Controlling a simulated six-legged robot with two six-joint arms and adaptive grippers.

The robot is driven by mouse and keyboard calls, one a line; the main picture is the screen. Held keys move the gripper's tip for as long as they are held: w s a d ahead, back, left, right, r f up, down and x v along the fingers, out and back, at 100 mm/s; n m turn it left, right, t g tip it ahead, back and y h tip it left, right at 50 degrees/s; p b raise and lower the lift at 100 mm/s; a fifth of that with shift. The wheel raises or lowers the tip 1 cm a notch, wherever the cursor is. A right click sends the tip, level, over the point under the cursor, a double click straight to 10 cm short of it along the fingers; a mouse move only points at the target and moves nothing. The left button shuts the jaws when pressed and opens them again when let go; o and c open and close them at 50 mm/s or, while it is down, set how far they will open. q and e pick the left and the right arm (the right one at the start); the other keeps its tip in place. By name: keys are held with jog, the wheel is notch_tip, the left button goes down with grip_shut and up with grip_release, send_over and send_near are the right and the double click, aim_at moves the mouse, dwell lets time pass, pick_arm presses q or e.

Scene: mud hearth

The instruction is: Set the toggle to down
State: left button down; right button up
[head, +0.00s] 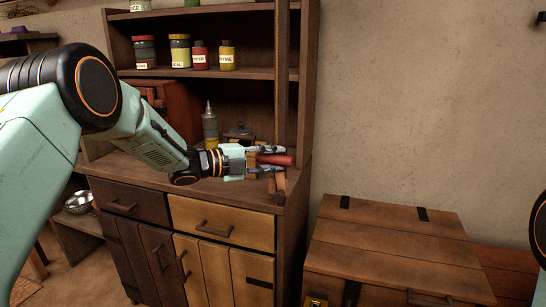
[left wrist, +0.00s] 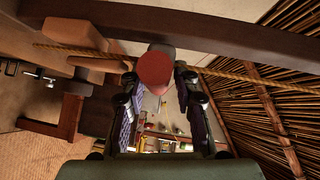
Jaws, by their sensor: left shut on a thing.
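The toggle appears to be the red lever (head: 275,160) at the right front edge of the wooden cupboard, above its counter. It points to the right and lies about level in the head view. Its rounded red end (left wrist: 154,70) shows between the fingers in the left wrist view. My left gripper (head: 267,161) is shut on this lever, with a finger on either side of it (left wrist: 158,82). The fingers hide part of the lever and its mount. My right gripper is out of view.
The cupboard (head: 222,222) has labelled jars (head: 180,51) on its shelf and a bottle (head: 210,125) on the counter behind my gripper. A wooden chest (head: 390,245) stands to the right. The wall above the chest is bare.

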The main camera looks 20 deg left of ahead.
pick_arm(q)
jog(key=shift+s+f, duration=0.1)
jog(key=shift+f, duration=0.45)
jog(key=c, duration=1.4)
grip_release()
jog(key=shift+o, duration=1.4)
jog(key=shift+a+f, duration=0.1)
jog(key=shift+a, duration=0.05)
jog(key=shift+a, duration=0.2)
jog(key=v, duration=0.7)
jog(key=shift+r, duration=0.3)
jog(key=shift+s+a, duration=0.15)
jog(key=shift+s, duration=0.05)
